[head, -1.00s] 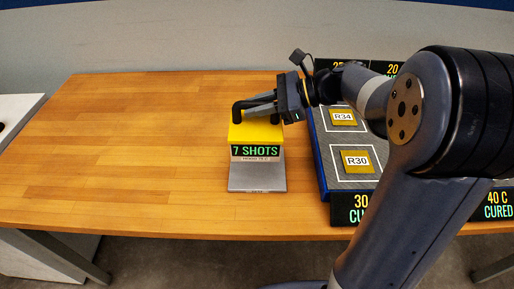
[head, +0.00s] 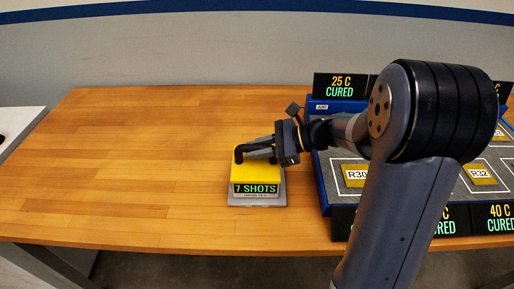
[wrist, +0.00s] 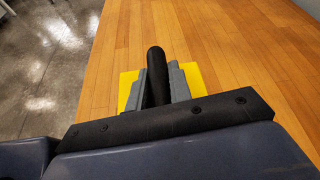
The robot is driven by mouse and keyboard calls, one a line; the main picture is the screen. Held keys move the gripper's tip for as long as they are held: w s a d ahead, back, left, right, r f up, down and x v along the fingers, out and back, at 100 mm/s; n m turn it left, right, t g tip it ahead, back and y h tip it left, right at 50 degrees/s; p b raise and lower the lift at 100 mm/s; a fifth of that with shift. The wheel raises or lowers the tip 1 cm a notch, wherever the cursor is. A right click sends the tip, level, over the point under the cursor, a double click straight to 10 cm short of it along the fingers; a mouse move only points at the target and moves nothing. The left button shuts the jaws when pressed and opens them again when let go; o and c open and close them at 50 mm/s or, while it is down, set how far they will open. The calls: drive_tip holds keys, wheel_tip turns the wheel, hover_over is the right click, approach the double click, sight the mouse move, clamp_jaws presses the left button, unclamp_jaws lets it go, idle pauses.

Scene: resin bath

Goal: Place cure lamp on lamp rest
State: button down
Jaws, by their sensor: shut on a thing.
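The cure lamp (head: 258,172) is a yellow block with a black handle and a "7 SHOTS" display on its front. My gripper (head: 258,148) is shut on its black handle, which also shows between the fingers in the wrist view (wrist: 156,75). The lamp's yellow top shows on both sides of the fingers in the wrist view. A grey plate (head: 258,200), likely the lamp rest, shows below and around the lamp's front. I cannot tell whether the lamp touches it or hangs just above it.
A blue-edged tray (head: 322,185) with labelled yellow pieces such as R30 (head: 355,175) and R32 (head: 480,174) lies to the right. Black signs, one reading 25 C CURED (head: 341,86), stand along it. The wooden table (head: 130,170) is clear on the left.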

drive_tip(key=c, duration=1.3)
unclamp_jaws()
drive_tip(key=shift+f, duration=0.1)
drive_tip(key=shift+r, duration=0.2)
drive_tip(key=v, duration=1.2)
drive_tip(key=shift+a, duration=0.1)
drive_tip(key=x, duration=1.1)
drive_tip(key=shift+a+f, duration=0.15)
drive_tip(key=shift+a, duration=0.05)
drive_tip(key=shift+w+a, duration=0.1)
drive_tip(key=shift+a, duration=0.15)
drive_tip(key=shift+d+r, duration=0.1)
drive_tip(key=shift+r, duration=1.6)
